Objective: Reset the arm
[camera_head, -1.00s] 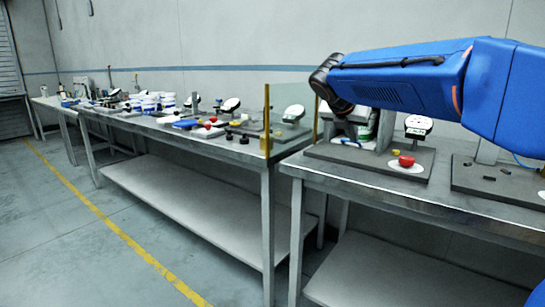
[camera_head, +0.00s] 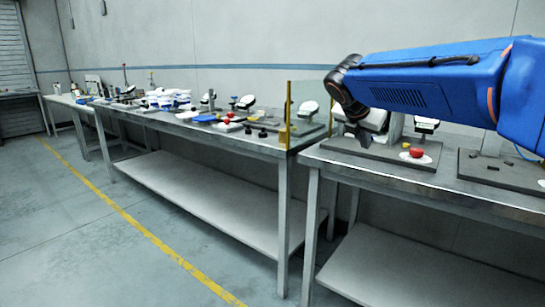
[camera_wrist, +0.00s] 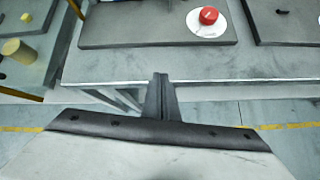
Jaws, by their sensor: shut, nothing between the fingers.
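My blue arm (camera_head: 430,85) reaches in from the right in the head view, above the near workbench (camera_head: 440,190). The fingertips point toward the front edge of the workbench (camera_wrist: 270,64). Beyond them is a dark base plate with a red button (camera_wrist: 208,15) on a white disc; the same red button (camera_head: 416,152) shows in the head view.
A glass panel with yellow posts (camera_head: 287,115) stands between the two benches. The long bench (camera_head: 245,145) at left holds several bottles, dials and small parts. A second dark plate (camera_head: 500,172) lies at right. The floor in front, with its yellow line (camera_head: 130,220), is clear.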

